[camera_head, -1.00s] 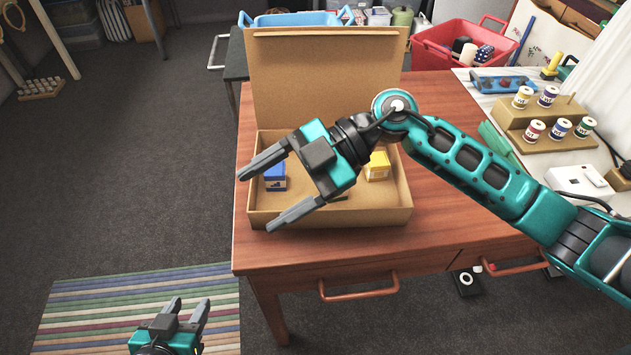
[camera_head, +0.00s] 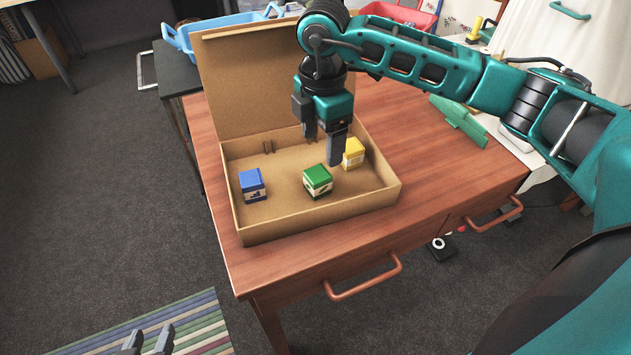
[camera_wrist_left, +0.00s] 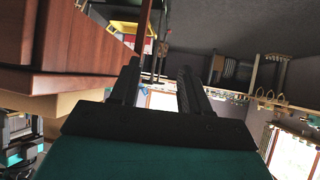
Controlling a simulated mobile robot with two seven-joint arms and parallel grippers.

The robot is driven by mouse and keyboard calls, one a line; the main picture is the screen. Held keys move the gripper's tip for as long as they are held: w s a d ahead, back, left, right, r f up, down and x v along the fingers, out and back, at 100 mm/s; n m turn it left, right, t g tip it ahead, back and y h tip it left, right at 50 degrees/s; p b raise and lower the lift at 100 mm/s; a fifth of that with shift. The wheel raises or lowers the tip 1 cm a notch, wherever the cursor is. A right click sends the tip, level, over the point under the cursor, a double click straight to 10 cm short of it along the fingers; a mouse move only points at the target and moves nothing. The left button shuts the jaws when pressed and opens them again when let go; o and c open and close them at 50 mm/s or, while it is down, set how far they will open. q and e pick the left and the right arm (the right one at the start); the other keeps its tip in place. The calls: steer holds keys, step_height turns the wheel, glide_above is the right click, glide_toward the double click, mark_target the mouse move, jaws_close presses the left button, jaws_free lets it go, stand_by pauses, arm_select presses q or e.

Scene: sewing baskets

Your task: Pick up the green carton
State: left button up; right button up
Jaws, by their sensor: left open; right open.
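The green carton (camera_head: 317,180) stands on the floor of an open cardboard box (camera_head: 325,211), between a blue carton (camera_head: 252,185) and a yellow carton (camera_head: 353,152). My right gripper (camera_head: 324,150) is open and points down over the box, with its fingers just behind and above the green carton. Nothing is between its fingers. The fingers hide part of the yellow carton's left side. My left gripper (camera_head: 150,338) is low at the bottom left, away from the table. It is open and empty in the left wrist view (camera_wrist_left: 156,82).
The box's raised lid (camera_head: 250,85) stands behind it. The box sits on a wooden table (camera_head: 430,150) with bare room to its right. A green object (camera_head: 458,118) lies at the table's right edge. A blue basket (camera_head: 190,38) is behind the lid.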

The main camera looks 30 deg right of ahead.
mark_target(318, 173)
step_height(318, 173, down, 3)
steer(key=shift+f, duration=0.2)
steer(key=shift+s+a+f+b, duration=0.15)
steer(key=shift+a+f, duration=0.05)
steer(key=shift+f, duration=0.7)
steer(key=shift+s+a+f+b, duration=0.1)
steer(key=shift+a+f+b, duration=0.1)
steer(key=shift+f, duration=0.7)
steer(key=shift+s+a+f+b, duration=0.15)
steer(key=shift+a+f, duration=0.05)
steer(key=shift+f, duration=0.7)
steer(key=shift+c, duration=0.2)
steer(key=c, duration=1)
steer(key=shift+r, duration=0.15)
